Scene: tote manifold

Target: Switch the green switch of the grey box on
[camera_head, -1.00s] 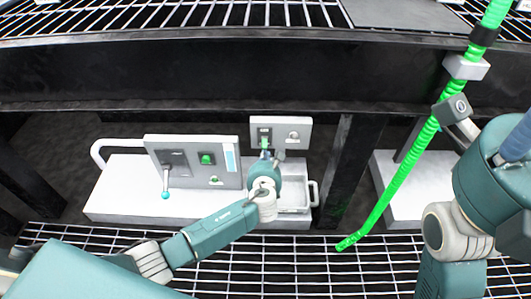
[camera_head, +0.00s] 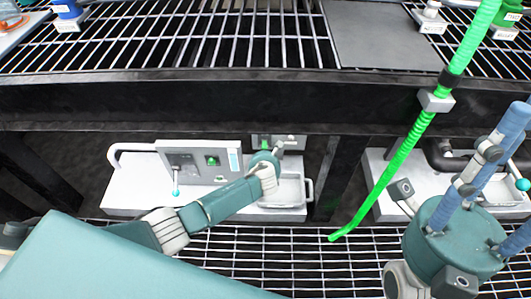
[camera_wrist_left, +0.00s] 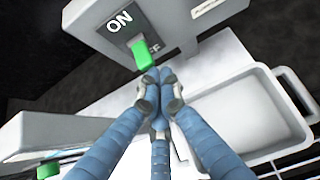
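The small grey box (camera_head: 299,142) is on the white base under the shelf beam in the head view, partly hidden by my left arm. In the left wrist view its face carries a green switch (camera_wrist_left: 140,53) beside ON and OFF lettering. The switch lies over part of OFF, while ON is clear. My left gripper (camera_wrist_left: 156,78) has its blue fingertips together just below the switch, with nothing seen between them. I cannot tell whether they touch it. My right gripper (camera_head: 490,180) is at the right, its blue fingers spread apart and empty.
A larger grey panel (camera_head: 228,172) with another green switch (camera_head: 212,160) and a lever (camera_head: 176,181) stands to the left. A white tray (camera_head: 300,205) is below the box. A green hose (camera_head: 400,155) hangs at the right. The dark beam (camera_head: 200,104) runs overhead.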

